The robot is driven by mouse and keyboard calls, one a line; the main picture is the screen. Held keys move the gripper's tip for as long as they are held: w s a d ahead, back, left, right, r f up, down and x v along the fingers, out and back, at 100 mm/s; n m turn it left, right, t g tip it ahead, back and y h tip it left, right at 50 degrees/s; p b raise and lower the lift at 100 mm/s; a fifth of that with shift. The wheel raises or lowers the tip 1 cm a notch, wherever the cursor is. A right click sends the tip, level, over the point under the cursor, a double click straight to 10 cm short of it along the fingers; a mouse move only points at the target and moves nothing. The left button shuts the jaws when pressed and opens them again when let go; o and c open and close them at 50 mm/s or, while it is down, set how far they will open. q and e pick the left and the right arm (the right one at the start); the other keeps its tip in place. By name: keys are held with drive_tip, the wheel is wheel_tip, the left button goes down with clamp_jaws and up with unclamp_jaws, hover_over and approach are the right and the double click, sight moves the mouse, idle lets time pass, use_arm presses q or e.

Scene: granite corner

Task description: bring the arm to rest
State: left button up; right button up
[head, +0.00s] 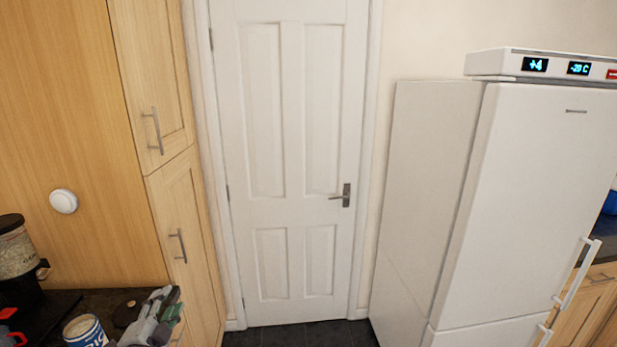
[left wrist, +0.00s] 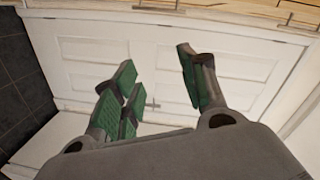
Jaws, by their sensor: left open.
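My left gripper (head: 155,312) shows at the lower left of the head view, beside the dark countertop (head: 110,300). In the left wrist view my left gripper (left wrist: 160,85) has its green-padded fingers spread apart, with nothing between them. Behind the fingers is the white panelled door (left wrist: 90,55), which also stands closed in the middle of the head view (head: 292,150). My right gripper is in neither view.
A blue and white tin (head: 85,332) stands close left of my left gripper. A dispenser with a black lid (head: 16,250) is at the far left. Tall wooden cupboards (head: 165,70) rise behind. A white fridge (head: 530,190) stands at right. Dark floor (head: 295,334) shows before the door.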

use_arm(q)
drive_tip(key=s+d+f+n+g+y, duration=0.1)
drive_tip(key=s+d+f+n+g, duration=0.3)
drive_tip(key=s+f+n+g, duration=0.5)
drive_tip(key=s+d+f+n+g+h, duration=0.1)
drive_tip(key=s+d+f+g+h, duration=0.1)
drive_tip(key=s+d+f, duration=0.4)
drive_tip(key=s+d+f+g+h, duration=0.1)
drive_tip(key=s+d+f+g, duration=0.1)
drive_tip(key=s+d, duration=0.35)
drive_tip(key=s+a+f+g+p, duration=0.1)
drive_tip(key=s+f, duration=0.1)
drive_tip(key=f, duration=1.3)
drive_tip(key=s+a+f+g+p, duration=0.1)
drive_tip(key=s+f+p, duration=0.15)
drive_tip(key=f, duration=1.35)
drive_tip(key=s+a+f+p, duration=0.1)
drive_tip(key=s+a+f, duration=0.1)
drive_tip(key=s+f, duration=0.6)
drive_tip(key=s+a+f+p, duration=0.1)
drive_tip(key=s+a+f, duration=0.1)
drive_tip(key=s+f, duration=0.6)
drive_tip(key=s, duration=0.6)
drive_tip(key=shift+s+f+g, duration=0.15)
drive_tip(key=shift+f+g, duration=0.05)
drive_tip(key=shift+g, duration=0.2)
